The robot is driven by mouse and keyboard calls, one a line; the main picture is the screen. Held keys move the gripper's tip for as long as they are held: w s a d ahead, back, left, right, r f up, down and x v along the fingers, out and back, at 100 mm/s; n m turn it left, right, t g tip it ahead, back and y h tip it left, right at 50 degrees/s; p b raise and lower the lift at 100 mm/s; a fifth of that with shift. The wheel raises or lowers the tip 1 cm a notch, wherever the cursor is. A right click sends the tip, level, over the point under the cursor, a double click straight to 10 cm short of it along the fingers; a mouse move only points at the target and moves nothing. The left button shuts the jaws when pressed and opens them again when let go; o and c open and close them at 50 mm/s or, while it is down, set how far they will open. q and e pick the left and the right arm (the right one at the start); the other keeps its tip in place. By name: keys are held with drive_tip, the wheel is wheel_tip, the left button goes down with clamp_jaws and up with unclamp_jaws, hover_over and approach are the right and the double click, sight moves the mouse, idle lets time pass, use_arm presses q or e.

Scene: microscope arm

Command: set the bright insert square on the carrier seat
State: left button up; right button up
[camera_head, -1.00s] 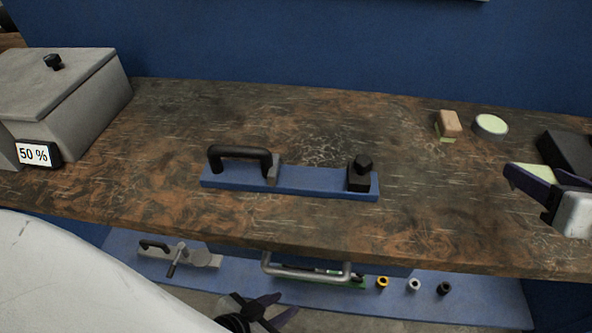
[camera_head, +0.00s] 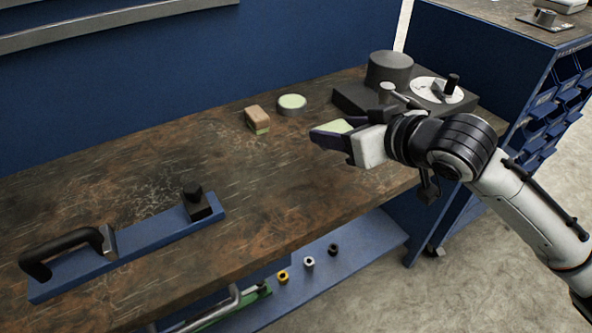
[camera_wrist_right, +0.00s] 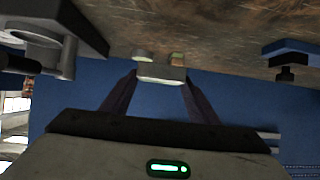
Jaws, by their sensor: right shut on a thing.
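My right gripper (camera_head: 333,134) is shut on a pale green-white piece, the bright insert (camera_head: 336,126), and holds it above the right part of the bench. In the right wrist view the insert (camera_wrist_right: 160,74) sits between the two fingertips. I cannot tell for certain which part is the carrier seat. A dark machine base (camera_head: 352,101) with a grey cylinder and a white disc (camera_head: 426,88) stands behind and right of the gripper. A blue rail (camera_head: 152,248) with a black handle and black block lies at the left. My left gripper is out of view.
A brown block with a pale green underside (camera_head: 257,117) and a round pale-topped puck (camera_head: 292,103) stand on the bench (camera_head: 215,185) left of the gripper. The shelf below (camera_head: 345,268) holds several small rings. Blue bins (camera_head: 545,115) stand at the right.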

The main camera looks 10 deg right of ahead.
drive_tip(key=b, duration=0.1)
hover_over(334, 180)
wheel_tip(334, 180, down, 7)
drive_tip(key=shift+r, duration=0.1)
drive_tip(key=shift+f, duration=0.45)
drive_tip(key=shift+f+p, duration=0.35)
drive_tip(key=shift+f, duration=0.3)
drive_tip(key=shift+f, duration=0.15)
drive_tip(key=o, duration=1.5)
drive_tip(key=shift+f, duration=0.15)
